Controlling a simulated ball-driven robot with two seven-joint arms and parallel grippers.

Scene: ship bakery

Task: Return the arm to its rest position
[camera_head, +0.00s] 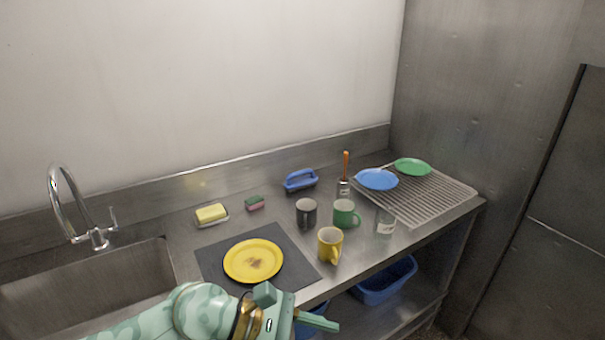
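My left arm comes in from the bottom left, in front of the counter's front edge. Its gripper (318,321) points right, below and in front of the dark mat. A green finger shows, but the gap between the fingers is not clear, and I see nothing held in it. My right arm and gripper are not in view. A yellow plate (240,262) with brown stains lies on the dark mat (215,248), just behind my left arm.
A yellow mug (330,246), a green mug (345,214), a dark mug (306,213) and a glass (385,222) stand right of the mat. A rack (430,200) holds blue and green plates. A sink (90,290) is left; a blue bin (385,283) sits below.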

